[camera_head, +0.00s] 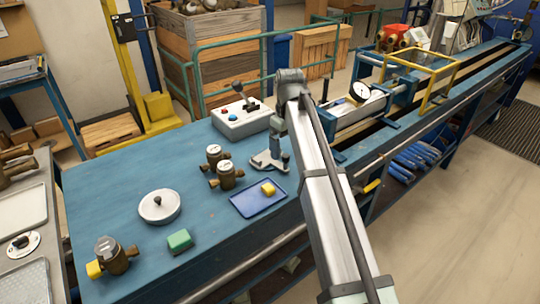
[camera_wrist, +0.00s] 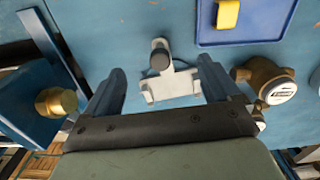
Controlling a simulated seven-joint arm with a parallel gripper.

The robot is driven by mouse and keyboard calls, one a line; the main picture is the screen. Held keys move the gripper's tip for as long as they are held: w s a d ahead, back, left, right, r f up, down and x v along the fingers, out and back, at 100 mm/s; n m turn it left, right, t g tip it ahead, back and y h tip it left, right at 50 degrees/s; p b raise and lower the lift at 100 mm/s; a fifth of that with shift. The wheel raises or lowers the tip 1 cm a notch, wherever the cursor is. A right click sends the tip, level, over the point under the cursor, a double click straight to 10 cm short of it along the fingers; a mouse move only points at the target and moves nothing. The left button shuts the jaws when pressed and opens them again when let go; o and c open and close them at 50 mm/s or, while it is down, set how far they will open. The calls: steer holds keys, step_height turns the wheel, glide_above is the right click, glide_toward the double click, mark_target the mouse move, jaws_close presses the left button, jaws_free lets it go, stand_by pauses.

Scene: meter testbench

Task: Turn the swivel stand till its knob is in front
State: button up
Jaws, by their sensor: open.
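A light grey stand with a flat plate and a dark round knob (camera_wrist: 160,60) lies between the finger lines in the wrist view; I take it to be the swivel stand. In the head view the stand (camera_head: 265,161) sits on the blue bench, right of the brass meters and behind the blue tray. The knob side points toward the top of the wrist view. My gripper (camera_wrist: 162,70) is open, one finger on each side of the stand. Contact is not visible. In the head view my arm covers part of this area, and the fingertips are hard to make out.
A blue tray (camera_head: 245,207) with a yellow block (camera_head: 268,189) is close by. Brass meters (camera_head: 226,176) stand left of the stand. A control box (camera_head: 241,120) is behind. A white round dish (camera_head: 159,207) and green sponge (camera_head: 180,240) lie further left.

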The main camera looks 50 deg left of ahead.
steer(key=shift+f, duration=1.15)
steer(key=c, duration=0.4)
steer(key=shift+c, duration=0.2)
